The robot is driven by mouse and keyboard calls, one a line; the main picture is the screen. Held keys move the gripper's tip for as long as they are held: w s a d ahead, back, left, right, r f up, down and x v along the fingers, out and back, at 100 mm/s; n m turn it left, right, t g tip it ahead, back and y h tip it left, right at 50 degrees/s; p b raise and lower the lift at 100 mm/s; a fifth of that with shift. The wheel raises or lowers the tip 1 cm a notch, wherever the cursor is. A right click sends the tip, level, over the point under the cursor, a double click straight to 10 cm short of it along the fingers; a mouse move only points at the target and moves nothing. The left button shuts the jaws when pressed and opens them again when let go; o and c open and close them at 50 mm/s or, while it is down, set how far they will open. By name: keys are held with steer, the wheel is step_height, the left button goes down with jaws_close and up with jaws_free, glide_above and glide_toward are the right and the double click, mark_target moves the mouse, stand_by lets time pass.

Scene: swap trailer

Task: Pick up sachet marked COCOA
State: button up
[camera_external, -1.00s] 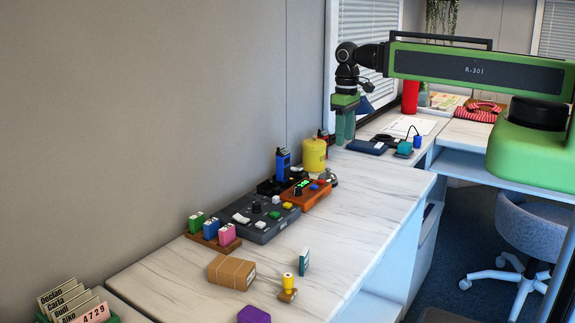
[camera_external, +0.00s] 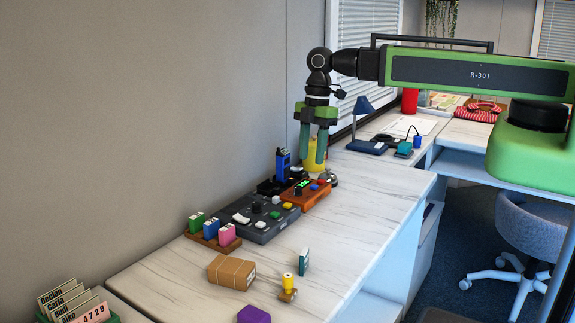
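No lettering reading COCOA can be made out at this size. Several small upright packets are in view: a green one (camera_external: 196,222), a blue one (camera_external: 211,228) and a pink one (camera_external: 227,235) in a wooden holder (camera_external: 216,245) on the white table. A teal and white upright piece (camera_external: 304,261) stands alone farther right. I cannot tell which of these, if any, is the cocoa sachet.
A grey control box (camera_external: 262,220), an orange device (camera_external: 303,194) and a blue radio (camera_external: 283,163) stand along the wall side. A brown parcel (camera_external: 231,272), a yellow-topped stamp (camera_external: 288,286) and a purple block (camera_external: 254,315) are in front. The table's right side is clear.

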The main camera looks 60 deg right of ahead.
steer(key=s+a+n, duration=0.3)
steer(key=s+a, duration=0.2)
steer(key=a, duration=0.7)
steer(key=n, duration=0.2)
glide_toward(305, 251)
steer(key=shift+g, duration=0.3)
steer(key=f+b, duration=0.2)
steer(key=b, duration=0.2)
steer(key=f+b, duration=0.2)
steer(key=b, duration=0.2)
steer(key=a+f+b, duration=0.1)
steer(key=f+b, duration=0.1)
steer(key=b, duration=0.2)
steer(key=shift+w+f+b, duration=0.25)
steer(key=shift+w+b, duration=0.1)
steer(key=shift+w, duration=0.05)
steer(key=shift+r, duration=0.1)
steer(key=f+b, duration=0.5)
steer(key=shift+s+a+f, duration=0.2)
steer(key=shift+s+a, duration=0.05)
steer(key=shift+s, duration=0.05)
steer(key=shift+r, duration=0.15)
steer(key=shift+c, duration=0.3)
jaws_close()
